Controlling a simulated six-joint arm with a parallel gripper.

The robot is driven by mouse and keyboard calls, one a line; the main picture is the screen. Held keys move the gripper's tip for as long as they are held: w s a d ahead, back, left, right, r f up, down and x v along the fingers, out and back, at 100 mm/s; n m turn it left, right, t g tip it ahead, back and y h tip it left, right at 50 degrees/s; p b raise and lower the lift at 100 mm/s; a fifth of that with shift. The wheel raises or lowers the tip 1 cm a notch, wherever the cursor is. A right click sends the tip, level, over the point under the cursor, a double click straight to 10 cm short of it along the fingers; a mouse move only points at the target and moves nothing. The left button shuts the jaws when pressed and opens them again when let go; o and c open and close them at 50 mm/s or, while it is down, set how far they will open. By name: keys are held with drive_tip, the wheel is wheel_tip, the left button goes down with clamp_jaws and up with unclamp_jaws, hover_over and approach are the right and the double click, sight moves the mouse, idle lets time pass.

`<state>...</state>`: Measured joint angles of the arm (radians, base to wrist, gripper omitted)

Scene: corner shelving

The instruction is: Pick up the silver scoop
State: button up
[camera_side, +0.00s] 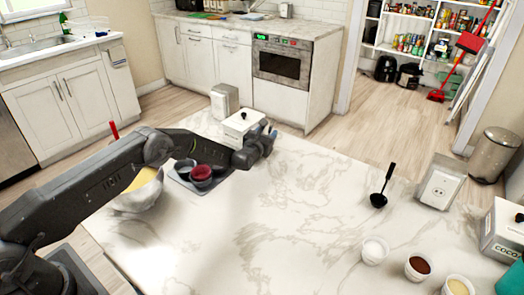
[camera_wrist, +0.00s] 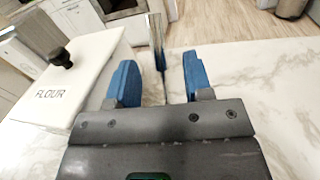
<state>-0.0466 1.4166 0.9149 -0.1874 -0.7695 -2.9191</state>
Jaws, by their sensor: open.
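My gripper (camera_side: 264,138) is at the right side of the white flour box (camera_side: 240,124), low over the marble counter. In the wrist view its two blue fingers (camera_wrist: 160,66) are open. A narrow shiny silver piece, which looks like the handle of the silver scoop (camera_wrist: 156,40), stands upright between the fingers, with visible space on both sides. The rest of the scoop is hidden behind the gripper's body, and I cannot make the scoop out in the side view. The flour box (camera_wrist: 85,85) with its black knob is close to the left finger.
A metal dispenser (camera_side: 224,102) stands behind the flour box. A grey tray (camera_side: 183,181) with small bowls and a larger bowl (camera_side: 140,196) lie near my arm. A black ladle (camera_side: 379,198) and several small cups stand at right. The counter's middle is clear.

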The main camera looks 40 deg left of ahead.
drive_tip(key=shift+w+a, duration=0.15)
drive_tip(key=shift+w, duration=0.6)
drive_tip(key=shift+c, duration=0.4)
clamp_jaws()
